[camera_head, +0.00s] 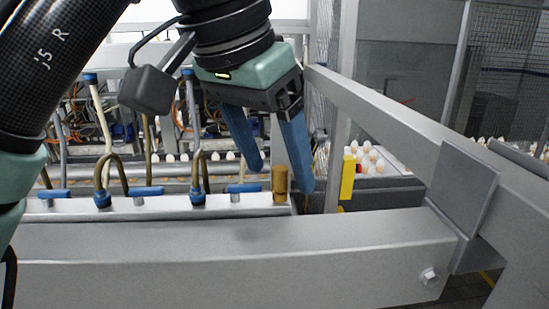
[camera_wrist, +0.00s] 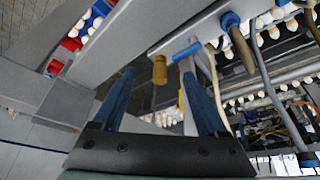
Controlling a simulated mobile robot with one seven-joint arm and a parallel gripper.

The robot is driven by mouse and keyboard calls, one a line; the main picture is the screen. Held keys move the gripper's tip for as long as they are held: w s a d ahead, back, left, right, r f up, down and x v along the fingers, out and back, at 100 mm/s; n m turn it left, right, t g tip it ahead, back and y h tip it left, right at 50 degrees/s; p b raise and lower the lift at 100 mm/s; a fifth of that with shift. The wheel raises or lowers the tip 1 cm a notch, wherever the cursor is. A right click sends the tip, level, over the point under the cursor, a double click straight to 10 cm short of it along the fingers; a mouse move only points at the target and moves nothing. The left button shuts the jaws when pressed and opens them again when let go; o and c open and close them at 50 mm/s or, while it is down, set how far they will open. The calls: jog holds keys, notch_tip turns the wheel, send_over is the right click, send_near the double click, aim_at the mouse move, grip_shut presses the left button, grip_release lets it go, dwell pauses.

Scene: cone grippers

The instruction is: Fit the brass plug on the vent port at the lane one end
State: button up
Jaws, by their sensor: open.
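The brass plug (camera_head: 280,181) is a small golden-brown cylinder standing upright at the right end of the pale manifold bar (camera_head: 150,211). It also shows in the wrist view (camera_wrist: 159,72), against the end of the bar. The vent port cannot be seen apart from the plug, so how fully the plug sits on it cannot be told. My gripper (camera_head: 279,176) has two blue fingers spread apart, pointing down, with the plug between their tips in both views. No contact is visible, and nothing else is between the fingers.
Blue-handled valves (camera_head: 146,191) and hose fittings (camera_head: 198,193) line the bar left of the plug. A thick grey rail (camera_head: 230,260) runs in front. A slanted grey beam (camera_head: 390,115) and a yellow block (camera_head: 347,177) are at the right.

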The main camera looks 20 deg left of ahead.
jog(key=shift+r+p, duration=0.7)
jog(key=shift+r, duration=1.45)
